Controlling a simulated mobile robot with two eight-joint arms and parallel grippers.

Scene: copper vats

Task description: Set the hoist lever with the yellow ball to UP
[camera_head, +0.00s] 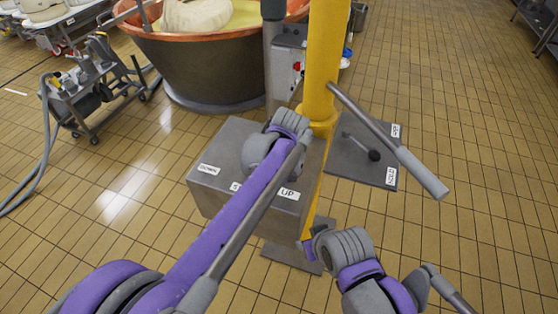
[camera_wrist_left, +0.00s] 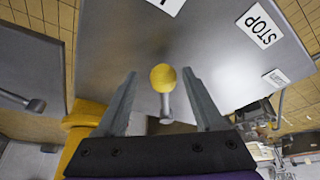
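The grey control box (camera_head: 232,128) bears labels DOWN, one partly hidden, and UP (camera_head: 288,194). My left arm crosses it in the head view and hides the lever and my left gripper. In the left wrist view, the yellow ball (camera_wrist_left: 163,77) sits on a short grey lever (camera_wrist_left: 166,107) over the grey panel (camera_wrist_left: 205,50). My left gripper (camera_wrist_left: 159,73) is open, one finger either side of the ball, with a visible gap on both sides. The STOP label (camera_wrist_left: 258,25) is right of the ball. My right arm shows at lower right in the head view; its fingers cannot be seen.
A yellow column (camera_head: 323,55) stands behind the box, with a grey bar (camera_head: 385,138) jutting right. A copper vat (camera_head: 215,65) and wheeled machine (camera_head: 88,90) stand behind.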

